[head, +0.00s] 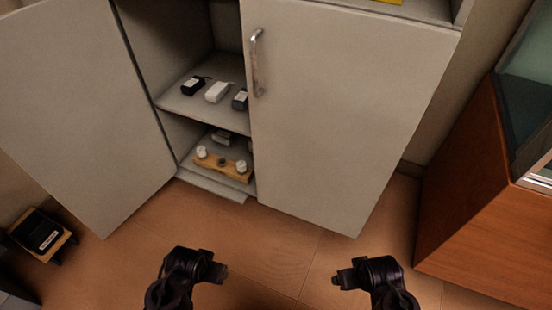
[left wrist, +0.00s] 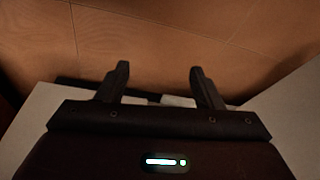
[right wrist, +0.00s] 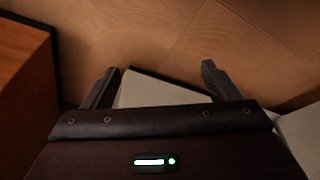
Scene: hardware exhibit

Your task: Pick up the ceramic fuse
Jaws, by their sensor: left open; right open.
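A light wooden board (head: 221,166) on the cabinet's lower shelf carries two white round pieces, a left one (head: 202,152) and a right one (head: 241,165), with a darker piece between them. A small pale object (head: 221,138) lies behind the board, partly in shadow. I cannot tell which of these is the ceramic fuse. My left gripper (head: 222,273) is open and empty in front of the cabinet, apart from the board; its open fingers show in the left wrist view (left wrist: 160,70). My right gripper (head: 340,280) is also open and empty, as the right wrist view (right wrist: 160,70) shows.
The grey cabinet's left door (head: 75,120) stands open; its right door (head: 345,110) hides the right side. The upper shelf (head: 175,103) holds a black, a white and a grey box. A brown wooden case (head: 480,200) stands right, a small stand (head: 55,246) left. Floor between is clear.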

